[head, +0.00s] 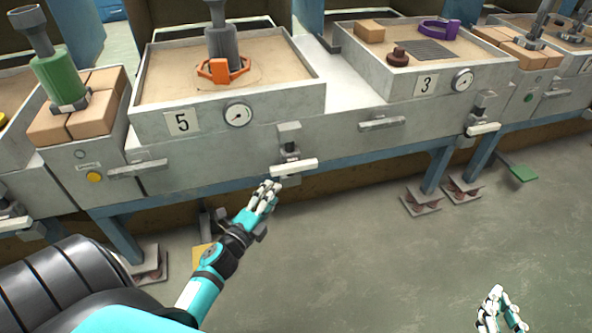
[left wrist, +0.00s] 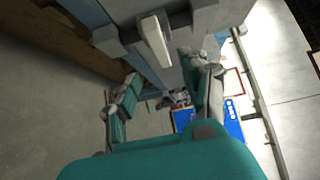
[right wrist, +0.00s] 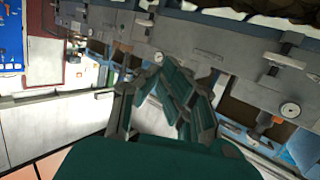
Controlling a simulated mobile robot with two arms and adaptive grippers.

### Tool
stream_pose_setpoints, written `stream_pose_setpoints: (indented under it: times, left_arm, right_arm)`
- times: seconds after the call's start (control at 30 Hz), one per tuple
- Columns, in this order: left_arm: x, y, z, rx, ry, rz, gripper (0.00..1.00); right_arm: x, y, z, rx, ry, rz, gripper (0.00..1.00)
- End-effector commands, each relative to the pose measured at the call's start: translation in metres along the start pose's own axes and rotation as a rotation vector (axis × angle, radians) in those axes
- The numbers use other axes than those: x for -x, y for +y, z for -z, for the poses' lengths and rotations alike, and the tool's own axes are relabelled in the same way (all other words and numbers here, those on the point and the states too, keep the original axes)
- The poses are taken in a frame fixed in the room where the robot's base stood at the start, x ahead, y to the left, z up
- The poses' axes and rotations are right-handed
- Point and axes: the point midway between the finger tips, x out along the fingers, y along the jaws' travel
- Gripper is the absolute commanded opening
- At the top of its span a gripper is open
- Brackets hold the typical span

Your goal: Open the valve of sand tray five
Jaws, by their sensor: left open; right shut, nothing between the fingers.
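Sand tray five (head: 215,90) is a grey, sand-filled box with a "5" label and a round gauge on its front. Its valve has a white lever handle (head: 293,168) on a grey bracket below the tray's right front corner. The handle lies roughly level in the head view and also shows in the left wrist view (left wrist: 156,40). My left gripper (head: 267,189) is open and empty, just below and left of the handle in the head view, with no clear contact. In the left wrist view its fingers (left wrist: 165,92) are spread. My right gripper (head: 501,297) is shut and empty, low at the right over the floor.
Tray three (head: 345,40) stands to the right, with its own white lever (head: 483,128). A grey bar handle (head: 138,169) is on the front panel left of the valve. The floor in front is clear.

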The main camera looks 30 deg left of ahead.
Motion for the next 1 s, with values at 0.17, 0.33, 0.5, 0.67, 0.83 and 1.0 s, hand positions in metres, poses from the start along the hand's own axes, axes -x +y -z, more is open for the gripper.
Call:
stream_pose_setpoints:
  times: [0.17,0.33,0.5,0.67,0.83,1.0]
  left_arm:
    - [-0.042,0.000,0.000,-0.001,0.001,0.003,0.46]
    - [-0.079,0.001,0.000,-0.001,0.000,0.002,0.46]
    - [-0.107,0.001,0.000,0.000,0.000,0.001,0.46]
    - [-0.123,0.001,0.000,0.001,0.000,-0.001,0.46]
    - [-0.128,0.000,0.000,0.001,0.000,-0.001,0.46]
    - [-0.128,0.000,0.000,0.001,0.000,-0.001,0.46]
  right_arm:
    - [-0.003,-0.003,0.019,-0.002,0.117,0.007,0.00]
    - [-0.001,-0.007,0.042,-0.004,0.247,0.015,0.00]
    - [0.003,-0.009,0.063,-0.007,0.372,0.022,0.00]
    - [0.008,-0.011,0.077,-0.009,0.452,0.026,0.00]
    - [0.010,-0.012,0.082,-0.010,0.479,0.027,0.00]
    - [0.010,-0.012,0.082,-0.010,0.480,0.027,0.00]
